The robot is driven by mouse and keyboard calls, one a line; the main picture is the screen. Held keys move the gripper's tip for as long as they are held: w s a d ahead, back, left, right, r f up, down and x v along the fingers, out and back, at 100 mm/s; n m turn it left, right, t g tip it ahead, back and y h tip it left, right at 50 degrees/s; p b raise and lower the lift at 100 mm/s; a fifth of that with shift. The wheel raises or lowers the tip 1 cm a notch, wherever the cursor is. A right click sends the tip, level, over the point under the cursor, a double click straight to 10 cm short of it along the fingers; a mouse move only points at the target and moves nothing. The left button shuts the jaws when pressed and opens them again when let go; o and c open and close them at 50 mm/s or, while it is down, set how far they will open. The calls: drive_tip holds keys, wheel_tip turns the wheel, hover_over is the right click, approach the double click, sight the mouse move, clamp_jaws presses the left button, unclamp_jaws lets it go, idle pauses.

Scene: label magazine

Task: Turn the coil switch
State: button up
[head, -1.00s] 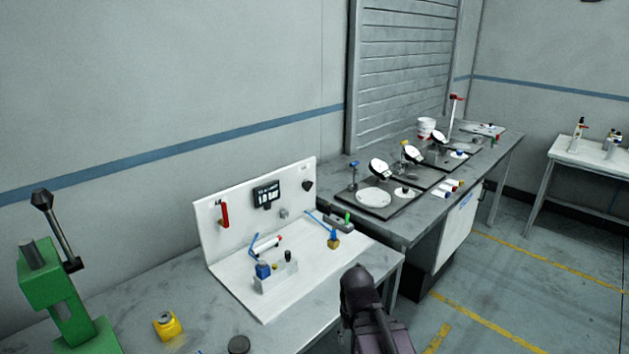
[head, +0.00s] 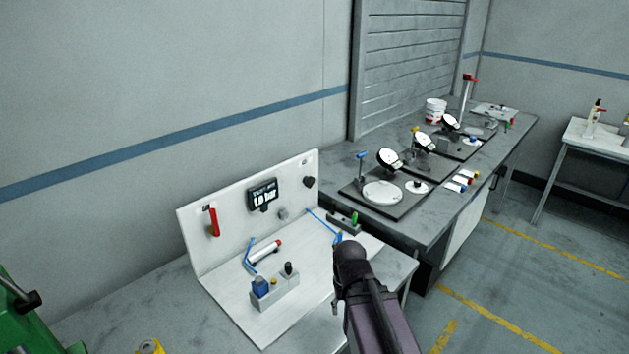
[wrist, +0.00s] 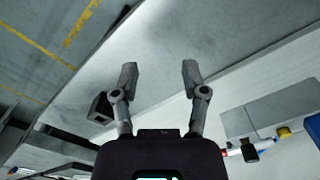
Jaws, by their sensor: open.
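A white L-shaped station (head: 188,238) stands on the near bench in the head view. A light grey block (head: 275,292) with a blue part sits on the station's base. My gripper (wrist: 159,75) is open and empty in the wrist view, above the bench edge. In the head view my arm hides its fingers.
A second bench (head: 425,220) beyond carries several dial gauges on dark plates and a white tub (head: 436,110). A green press (head: 22,310) is cut off at the lower left. Floor (head: 520,300) with yellow lines is clear at the right.

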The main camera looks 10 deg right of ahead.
drive_tip(key=shift+a, duration=0.3)
